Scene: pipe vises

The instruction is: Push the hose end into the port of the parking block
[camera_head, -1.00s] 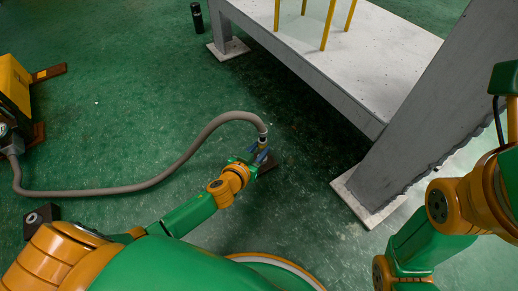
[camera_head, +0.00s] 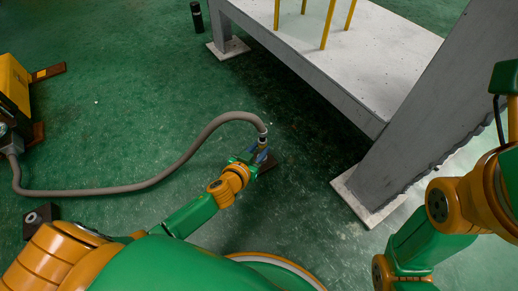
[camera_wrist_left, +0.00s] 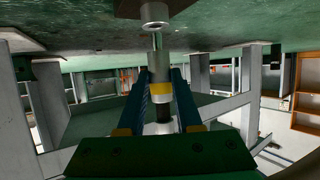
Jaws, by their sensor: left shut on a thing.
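The grey hose (camera_head: 190,150) arcs across the floor from the left to my left gripper (camera_head: 257,153). The dark parking block (camera_head: 268,162) lies on the floor, partly hidden behind that gripper. Its pale round port (camera_wrist_left: 155,14) shows at the top of the wrist view. The tip lines up with the port's face; I cannot tell whether it is inside. My right gripper is out of view.
A yellow machine (camera_head: 14,90) stands at the far left, with the hose running to it. A dark block with a ring (camera_head: 40,217) lies at lower left. A grey-legged table (camera_head: 375,55) fills the upper right. Open green floor lies left of the table.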

